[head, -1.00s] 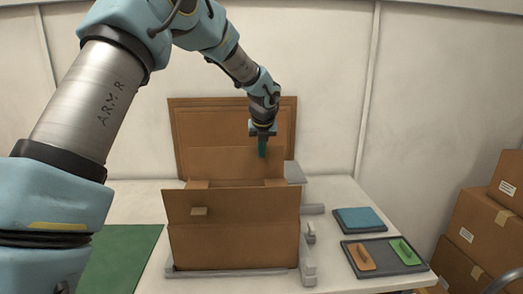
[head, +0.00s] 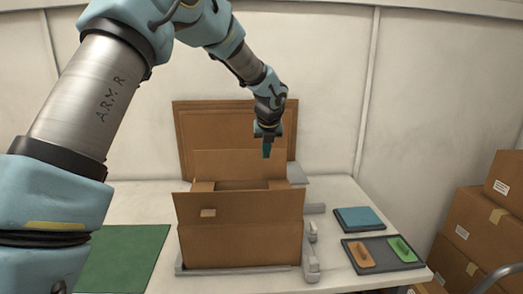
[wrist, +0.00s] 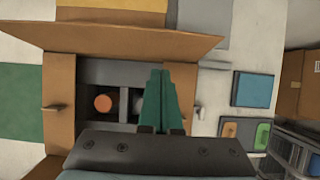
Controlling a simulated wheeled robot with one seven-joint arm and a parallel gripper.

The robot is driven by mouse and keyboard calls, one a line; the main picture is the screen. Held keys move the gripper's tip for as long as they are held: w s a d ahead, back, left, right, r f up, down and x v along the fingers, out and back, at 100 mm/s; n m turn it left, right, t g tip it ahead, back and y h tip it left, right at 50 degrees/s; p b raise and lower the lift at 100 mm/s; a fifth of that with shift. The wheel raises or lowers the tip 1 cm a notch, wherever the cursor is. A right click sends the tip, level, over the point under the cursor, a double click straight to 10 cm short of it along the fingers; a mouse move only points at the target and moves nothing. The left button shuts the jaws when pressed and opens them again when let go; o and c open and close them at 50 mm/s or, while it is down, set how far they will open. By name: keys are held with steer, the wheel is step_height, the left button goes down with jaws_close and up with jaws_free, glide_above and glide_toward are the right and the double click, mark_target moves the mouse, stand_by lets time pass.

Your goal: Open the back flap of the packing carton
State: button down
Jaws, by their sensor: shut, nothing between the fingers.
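The packing carton (head: 240,240) stands open on the table. Its back flap (head: 225,163) stands up behind the opening and shows as a wide brown panel in the wrist view (wrist: 125,36). The front flap (head: 245,205) is raised, with a small tan tab. Side flaps also stand out from the opening. My gripper (head: 267,150) is shut and empty, its green fingers (wrist: 158,95) pointing down over the carton. In the head view the fingertips overlap the back flap's upper right; contact cannot be told. The wrist view shows grey compartments (wrist: 90,72) inside, with an orange round thing.
A large brown panel (head: 235,122) stands behind the carton. Grey fixture blocks (head: 311,255) line its right side. A blue pad (head: 360,219) and a grey tray (head: 385,262) with orange and green items lie to the right. A green mat (head: 125,260) lies left. Stacked boxes (head: 490,225) stand far right.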

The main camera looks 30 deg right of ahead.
step_height(320, 180, up, 10)
steer(key=b, duration=0.2)
steer(key=shift+s+a+b, duration=0.2)
steer(key=shift+s+b, duration=0.1)
steer(key=shift+s, duration=0.15)
